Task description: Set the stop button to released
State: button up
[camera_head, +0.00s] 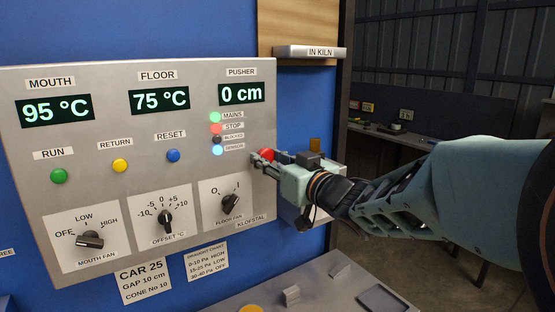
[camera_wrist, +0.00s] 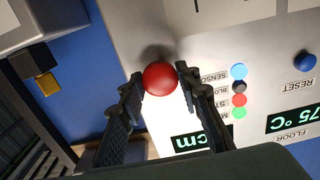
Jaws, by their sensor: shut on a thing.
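The stop button is a red round knob (camera_wrist: 160,79) at the panel's right edge. In the wrist view it sits between the two fingertips of my gripper (camera_wrist: 158,87), which is shut on it. In the head view only part of the red button (camera_head: 266,155) shows above my gripper (camera_head: 268,165), which reaches in from the right. The button's stem and its depth setting are hidden. On the panel the STOP lamp (camera_head: 215,129) glows red, the MAINS lamp (camera_head: 215,117) green and the SENSOR lamp (camera_head: 217,150) blue; the lamp between them is dark.
The grey control panel (camera_head: 120,135) carries run, return and reset buttons and several dials left of my gripper. A grey shelf (camera_head: 325,285) lies below. A workbench (camera_head: 400,137) stands in the right background.

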grip_shut()
jog(key=shift+s+d, duration=0.4)
jog(key=shift+s, duration=0.15)
jog(key=shift+f, duration=0.1)
jog(key=shift+o, duration=1.6)
grip_release()
jog(key=o, duration=0.4)
jog(key=shift+s, duration=0.1)
